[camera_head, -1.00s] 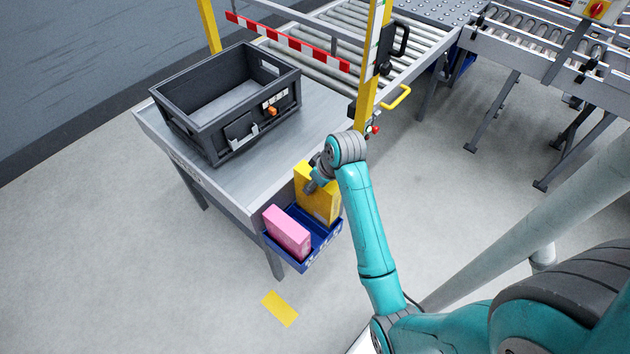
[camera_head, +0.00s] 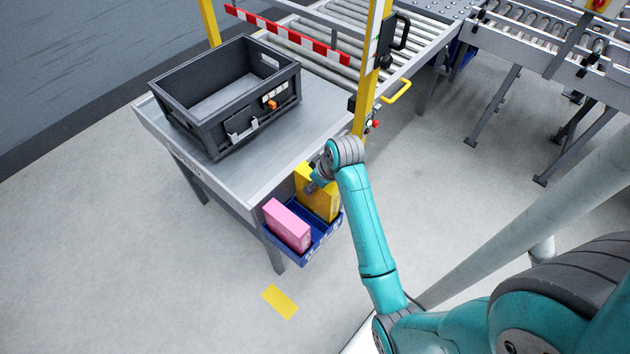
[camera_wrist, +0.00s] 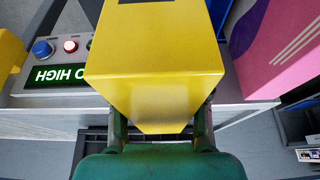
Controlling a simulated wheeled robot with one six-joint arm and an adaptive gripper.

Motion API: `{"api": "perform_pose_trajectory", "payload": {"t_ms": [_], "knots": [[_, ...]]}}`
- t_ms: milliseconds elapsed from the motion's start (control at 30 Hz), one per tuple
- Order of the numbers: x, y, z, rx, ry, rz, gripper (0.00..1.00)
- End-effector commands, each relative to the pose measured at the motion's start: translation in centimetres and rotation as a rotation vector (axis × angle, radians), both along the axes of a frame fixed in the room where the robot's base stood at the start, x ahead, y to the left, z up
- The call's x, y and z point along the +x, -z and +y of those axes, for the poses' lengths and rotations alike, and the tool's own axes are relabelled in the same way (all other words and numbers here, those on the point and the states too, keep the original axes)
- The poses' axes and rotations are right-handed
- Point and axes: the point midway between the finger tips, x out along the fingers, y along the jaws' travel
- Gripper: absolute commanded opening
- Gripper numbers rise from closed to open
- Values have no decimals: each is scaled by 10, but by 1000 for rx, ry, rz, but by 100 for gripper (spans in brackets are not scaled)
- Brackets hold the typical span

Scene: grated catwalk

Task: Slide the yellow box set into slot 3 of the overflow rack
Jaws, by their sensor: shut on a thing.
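The yellow box set (camera_head: 318,194) is upright at the right end of the blue overflow rack (camera_head: 310,252), fixed at the table's front corner. My gripper (camera_head: 318,184) is shut on it. In the wrist view the yellow box (camera_wrist: 155,65) fills the middle, with a finger of my gripper (camera_wrist: 160,130) on each side. A pink box (camera_head: 288,226) stands in the left part of the rack, and it also shows in the wrist view (camera_wrist: 280,45). Blue floor of the rack shows between the two boxes. The yellow box's lower edge and the slot numbers cannot be made out.
A dark grey crate (camera_head: 225,95) stands on the metal table (camera_head: 265,165). A yellow post (camera_head: 368,90) and a roller conveyor (camera_head: 320,50) are behind. A panel with buttons and a green display (camera_wrist: 58,74) shows in the wrist view. A yellow floor mark (camera_head: 280,301) lies in front.

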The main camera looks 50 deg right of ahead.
Motion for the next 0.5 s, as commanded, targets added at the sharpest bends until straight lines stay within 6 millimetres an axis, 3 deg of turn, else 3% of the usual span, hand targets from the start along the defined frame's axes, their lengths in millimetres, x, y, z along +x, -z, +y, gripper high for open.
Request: {"api": "perform_pose_trajectory", "payload": {"t_ms": [500], "knots": [[0,17,0,-1,0,-1,0]]}}
